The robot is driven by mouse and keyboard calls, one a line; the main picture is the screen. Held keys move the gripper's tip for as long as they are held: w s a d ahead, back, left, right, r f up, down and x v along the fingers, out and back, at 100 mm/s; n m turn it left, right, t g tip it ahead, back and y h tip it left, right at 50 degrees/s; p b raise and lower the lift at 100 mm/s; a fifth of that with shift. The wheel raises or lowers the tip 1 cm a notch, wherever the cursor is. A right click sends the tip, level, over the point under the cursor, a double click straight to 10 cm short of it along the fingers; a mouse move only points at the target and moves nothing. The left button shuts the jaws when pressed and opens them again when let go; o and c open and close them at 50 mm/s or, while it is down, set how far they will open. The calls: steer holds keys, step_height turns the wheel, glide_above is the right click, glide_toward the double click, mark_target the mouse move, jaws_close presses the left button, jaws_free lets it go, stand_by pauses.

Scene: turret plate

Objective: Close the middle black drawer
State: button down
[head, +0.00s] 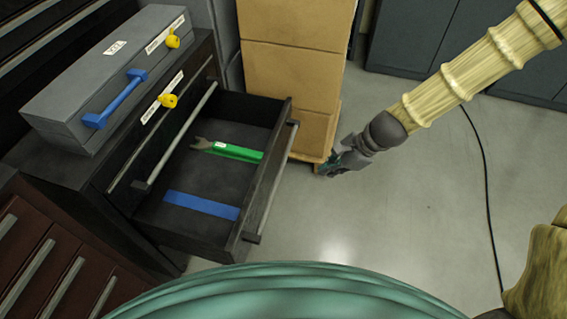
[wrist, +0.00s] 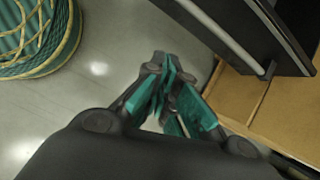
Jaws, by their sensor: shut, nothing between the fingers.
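The middle black drawer (head: 176,228) stands pulled out of the black cabinet in the head view. Its front panel (head: 268,190) carries a long bar handle (head: 270,185). Inside lie a green-handled tool (head: 234,152) and a flat blue strip (head: 201,205). My gripper (head: 328,168) is to the right of the drawer front, apart from it, low beside the cardboard boxes. In the wrist view my gripper (wrist: 168,75) has its teal-padded fingers together and empty. A dark panel with a bar handle (wrist: 250,45), seemingly the drawer front, shows at the upper right there.
Cardboard boxes (head: 293,70) stand stacked on a pallet behind the drawer. A grey toolbox (head: 105,75) with a blue handle rests on the cabinet. A dark red drawer unit (head: 50,265) is at lower left. Open floor (head: 400,220) lies right, with a black cable (head: 485,180).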

steer(key=w+a+r+m+t+y+b, duration=0.1)
steer(key=w+a+r+m+y+b, duration=0.15)
steer(key=w+b, duration=0.25)
steer(key=m+b, duration=0.1)
steer(key=b, duration=0.4)
glide_toward(272, 155)
steer(key=shift+x, duration=2.25)
steer(key=shift+s, duration=0.2)
steer(key=shift+a, duration=0.15)
